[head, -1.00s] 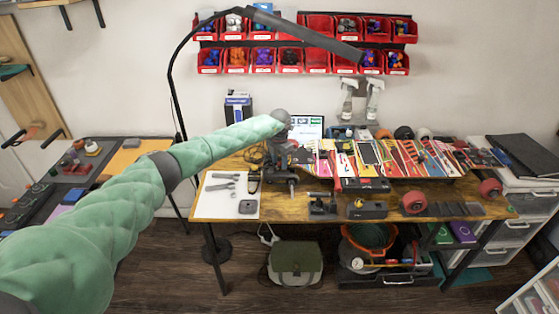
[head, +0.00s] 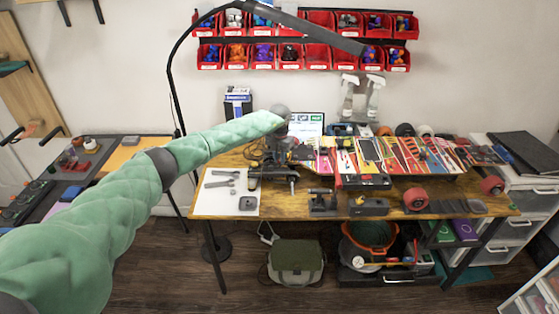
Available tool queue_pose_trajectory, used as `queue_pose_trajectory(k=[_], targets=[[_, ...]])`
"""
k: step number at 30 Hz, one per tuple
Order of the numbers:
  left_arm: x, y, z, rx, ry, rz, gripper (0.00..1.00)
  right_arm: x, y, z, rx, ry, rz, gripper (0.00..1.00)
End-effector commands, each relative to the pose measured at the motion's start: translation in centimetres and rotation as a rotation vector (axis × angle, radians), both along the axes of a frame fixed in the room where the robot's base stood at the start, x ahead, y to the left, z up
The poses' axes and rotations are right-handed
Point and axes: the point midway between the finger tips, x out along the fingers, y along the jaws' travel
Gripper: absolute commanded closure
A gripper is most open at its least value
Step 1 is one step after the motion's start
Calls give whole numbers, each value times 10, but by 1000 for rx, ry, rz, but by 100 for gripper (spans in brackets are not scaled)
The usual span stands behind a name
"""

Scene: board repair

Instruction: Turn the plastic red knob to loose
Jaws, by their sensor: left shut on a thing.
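My left gripper (head: 281,160) is at the far end of my green-sleeved left arm, over the left part of the wooden workbench (head: 240,161). It is dark and small in the head view and points down beside a dark metal fixture (head: 293,181). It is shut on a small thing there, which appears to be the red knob. The gripper and fixture hide the knob, so its shape and how far it is turned cannot be made out. My right gripper is not in view.
Skateboard decks (head: 400,157) lie across the bench. A white sheet with tools (head: 209,206) lies left of the gripper. A dark tool (head: 324,203) and a red wheel (head: 415,199) stand along the front edge. A black lamp arm (head: 171,80) arches above.

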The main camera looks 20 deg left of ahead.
Motion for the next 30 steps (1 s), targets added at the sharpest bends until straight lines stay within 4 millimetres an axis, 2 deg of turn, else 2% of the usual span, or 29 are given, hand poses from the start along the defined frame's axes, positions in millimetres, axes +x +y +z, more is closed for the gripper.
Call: queue_pose_trajectory(k=[7,24,30], targets=[[0,0,-4,1,-1,229,100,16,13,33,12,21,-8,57],[0,1,-3,1,-1,773,100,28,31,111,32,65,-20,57],[0,0,-2,0,0,959,100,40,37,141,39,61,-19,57]])
